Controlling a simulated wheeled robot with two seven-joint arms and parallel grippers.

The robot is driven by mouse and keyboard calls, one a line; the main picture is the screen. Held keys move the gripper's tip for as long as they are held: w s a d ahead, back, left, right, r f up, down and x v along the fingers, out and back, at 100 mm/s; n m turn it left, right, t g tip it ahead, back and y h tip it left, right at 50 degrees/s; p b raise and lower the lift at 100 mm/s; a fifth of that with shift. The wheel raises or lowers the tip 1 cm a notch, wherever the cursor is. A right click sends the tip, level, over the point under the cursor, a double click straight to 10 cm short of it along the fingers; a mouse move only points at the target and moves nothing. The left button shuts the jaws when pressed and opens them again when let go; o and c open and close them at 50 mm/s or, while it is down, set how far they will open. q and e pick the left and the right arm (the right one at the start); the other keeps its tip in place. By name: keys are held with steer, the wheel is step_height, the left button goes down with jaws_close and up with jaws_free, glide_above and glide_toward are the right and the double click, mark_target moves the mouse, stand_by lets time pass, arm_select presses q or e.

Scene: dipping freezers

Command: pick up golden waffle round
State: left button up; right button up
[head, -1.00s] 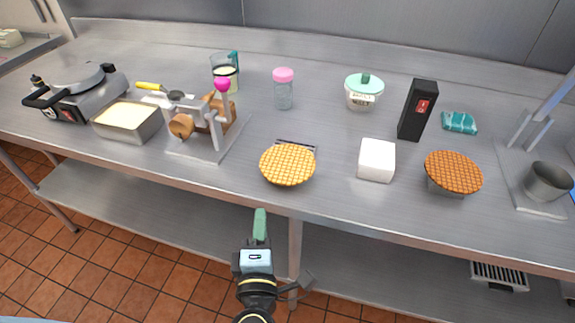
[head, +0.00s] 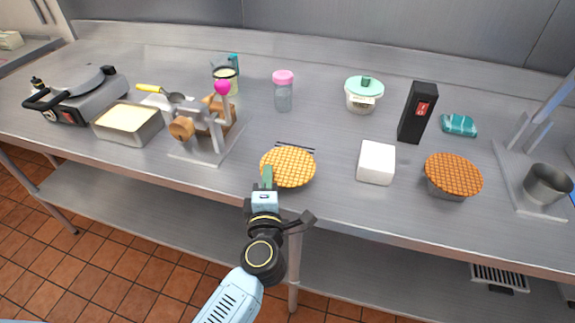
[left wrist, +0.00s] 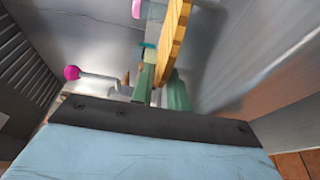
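The golden waffle round (head: 289,166) is a yellow disc with a grid pattern, near the front edge of the counter. In the left wrist view the waffle (left wrist: 172,40) shows edge-on. My left gripper (head: 267,176) is at the waffle's front left rim. In the left wrist view the green fingers of my left gripper (left wrist: 160,88) stand apart, with the waffle's near edge between them; a firm grip is not visible. My right gripper is not in view.
A darker brown waffle round (head: 453,173) sits on a metal holder to the right. A white block (head: 376,162) lies between the two waffles. A metal stand with a pink knob (head: 222,87) is at the left. Dark thin rods (head: 295,146) lie behind the golden waffle.

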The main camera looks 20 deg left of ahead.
arm_select(q)
steer(key=shift+c, duration=0.2)
jaws_close()
step_height(320, 180, up, 10)
steer(key=p, duration=0.6)
steer(key=s+a+r+m+h+b, duration=0.1)
steer(key=s+a+r+m+h, duration=0.1)
steer(key=s+a+m+h, duration=0.1)
steer(key=shift+s+a+t+h, duration=0.3)
steer(key=shift+s+a+h, duration=0.2)
steer(key=shift+s+h, duration=0.45)
